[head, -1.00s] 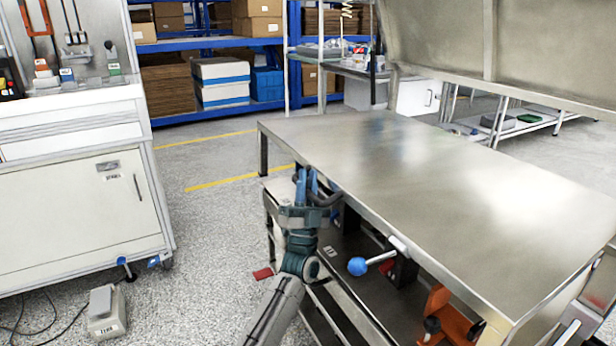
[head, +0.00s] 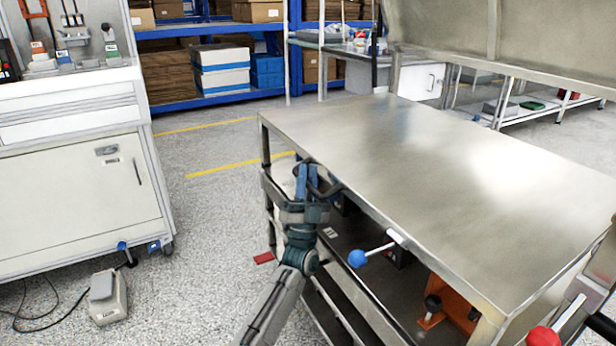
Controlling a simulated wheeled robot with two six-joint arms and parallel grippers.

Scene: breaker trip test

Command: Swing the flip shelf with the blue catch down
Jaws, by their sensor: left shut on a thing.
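The flip shelf (head: 430,170) is a broad steel panel lying about level, like a table top. The blue catch (head: 357,258) is a blue ball on a short metal rod that sticks out from under its front edge. My left gripper (head: 308,172) is at the shelf's front edge near its far left end. It is shut on a dark curved handle (head: 328,192) there; the fingers partly hide the grip. The catch is to the right of the gripper and apart from it. My right gripper is not in view.
A red ball knob (head: 543,337) shows at the bottom right. Below the shelf are a dark lower deck and an orange clamp-like part (head: 447,300). A white cabinet (head: 80,170) stands left, with a pedal box (head: 107,298) on the floor. Open floor lies between.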

